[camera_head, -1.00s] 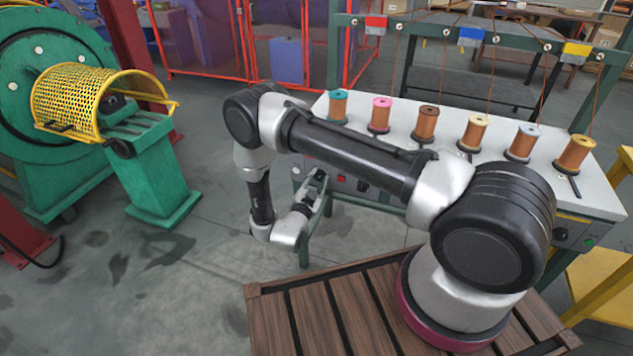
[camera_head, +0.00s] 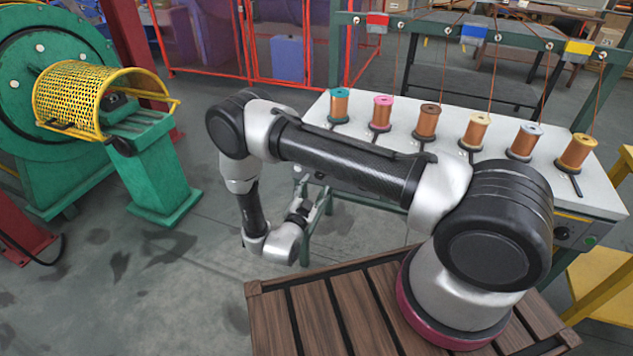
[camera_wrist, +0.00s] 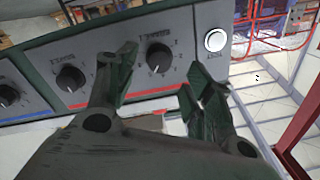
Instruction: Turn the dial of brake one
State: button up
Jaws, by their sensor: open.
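A black dial (camera_wrist: 158,57) with a white pointer mark sits on the grey control panel in the wrist view, above a red stripe. A second black dial (camera_wrist: 70,78) is to its left, and another dial (camera_wrist: 8,95) with a blue stripe is at the left edge. The labels are too small to read, so I cannot tell which is brake one. My gripper (camera_wrist: 158,70) is open, its fingers on either side of the right-hand dial's lower part in the picture; contact cannot be judged. In the head view my gripper (camera_head: 305,207) is by the bench's left front, partly hidden by my arm.
A white round button (camera_wrist: 215,40) is right of the dials. The bench top (camera_head: 340,140) carries a row of several copper spools. A green machine with a yellow mesh guard (camera_head: 72,92) stands at left. Open floor (camera_head: 160,270) lies between.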

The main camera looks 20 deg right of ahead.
jog(key=v, duration=0.7)
jog(key=shift+s, duration=0.1)
